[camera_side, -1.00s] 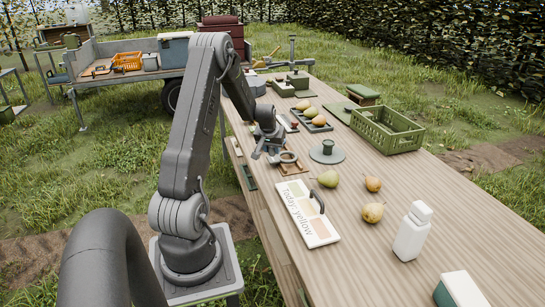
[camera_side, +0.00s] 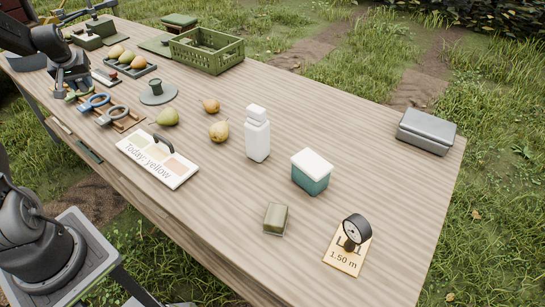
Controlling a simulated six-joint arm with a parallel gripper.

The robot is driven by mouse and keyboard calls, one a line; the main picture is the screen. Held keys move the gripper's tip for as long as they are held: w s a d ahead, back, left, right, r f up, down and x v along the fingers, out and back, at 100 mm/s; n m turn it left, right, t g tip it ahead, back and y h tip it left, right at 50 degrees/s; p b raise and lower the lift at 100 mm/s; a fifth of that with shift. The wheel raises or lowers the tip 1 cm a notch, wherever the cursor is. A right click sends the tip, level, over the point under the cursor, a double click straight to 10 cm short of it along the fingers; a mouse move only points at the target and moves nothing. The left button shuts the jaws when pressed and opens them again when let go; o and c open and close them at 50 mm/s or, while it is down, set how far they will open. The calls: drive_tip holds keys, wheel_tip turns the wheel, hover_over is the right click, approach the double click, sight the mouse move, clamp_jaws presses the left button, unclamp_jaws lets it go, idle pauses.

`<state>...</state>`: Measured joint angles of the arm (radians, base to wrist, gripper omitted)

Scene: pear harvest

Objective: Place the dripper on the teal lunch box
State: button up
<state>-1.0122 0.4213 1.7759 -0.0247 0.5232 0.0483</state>
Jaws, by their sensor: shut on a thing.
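The teal lunch box (camera_side: 311,177) stands upright on the right half of the table, with a white lid on top. Nothing rests on the lid. My gripper (camera_side: 73,92) is low over the far left part of the table, far from the box. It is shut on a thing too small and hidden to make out. A dark green spool-like piece (camera_side: 155,87) stands on a round grey-green plate (camera_side: 146,99), right of my gripper. I cannot tell for sure which thing is the dripper.
Blue (camera_side: 93,102) and grey (camera_side: 113,115) ringed tools lie beside my gripper.

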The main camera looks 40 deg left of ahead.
wheel_tip(320, 180, up, 6)
drive_tip(key=shift+f, duration=0.2)
drive_tip(key=w+d+m+t+h, duration=0.1)
drive_tip(key=w+d+m, duration=0.4)
drive_tip(key=w+d, duration=0.75)
drive_tip(key=m+h, duration=0.5)
drive_tip(key=m, duration=0.7)
hover_over(317, 159)
drive_tip(key=s+a, duration=0.2)
drive_tip(key=shift+t, duration=0.4)
drive_tip(key=f, duration=1.1)
drive_tip(key=shift+w+d+f, duration=0.2)
drive_tip(key=shift+d+f, duration=0.05)
drive_tip(key=shift+f, duration=0.1)
drive_tip(key=shift+d+f, duration=0.35)
drive_tip(key=shift+d, duration=0.1)
drive_tip(key=shift+f, duration=1.9)
